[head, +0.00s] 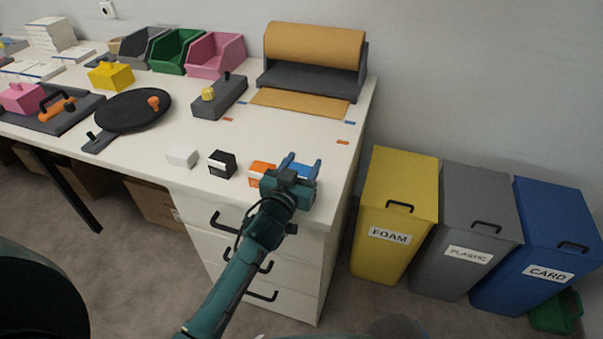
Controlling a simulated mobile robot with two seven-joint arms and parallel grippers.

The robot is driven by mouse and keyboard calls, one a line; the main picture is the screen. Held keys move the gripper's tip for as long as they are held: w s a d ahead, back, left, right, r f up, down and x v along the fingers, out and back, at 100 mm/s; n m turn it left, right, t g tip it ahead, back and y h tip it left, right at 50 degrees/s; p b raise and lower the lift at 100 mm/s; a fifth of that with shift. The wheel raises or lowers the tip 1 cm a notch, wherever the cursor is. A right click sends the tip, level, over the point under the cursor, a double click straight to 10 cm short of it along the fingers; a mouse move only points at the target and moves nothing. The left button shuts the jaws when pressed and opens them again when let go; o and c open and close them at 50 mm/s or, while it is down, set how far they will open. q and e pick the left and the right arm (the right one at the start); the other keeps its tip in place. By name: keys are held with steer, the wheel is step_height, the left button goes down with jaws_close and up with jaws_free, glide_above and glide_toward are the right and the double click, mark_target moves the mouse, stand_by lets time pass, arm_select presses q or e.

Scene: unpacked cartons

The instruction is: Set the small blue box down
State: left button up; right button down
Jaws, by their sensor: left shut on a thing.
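The small blue box (301,170) is at the right end of a row of small boxes near the table's front right edge. My left gripper (303,166) is shut on it, with one finger on each side. The gripper hides much of the box, and I cannot tell whether its underside touches the white table top (285,127). An orange box (259,171) is just left of the gripper. My right gripper is not in view.
A black box (222,163) and a white box (183,156) continue the row leftward. A paper roll holder (310,78) stands behind. The table top between is mostly clear. Yellow (392,210), grey (466,225) and blue (540,235) bins stand right of the table.

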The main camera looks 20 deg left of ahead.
arm_select(q)
steer(key=shift+f, duration=0.8)
steer(key=shift+f, duration=0.2)
steer(key=o, duration=1)
steer(key=shift+o, duration=0.2)
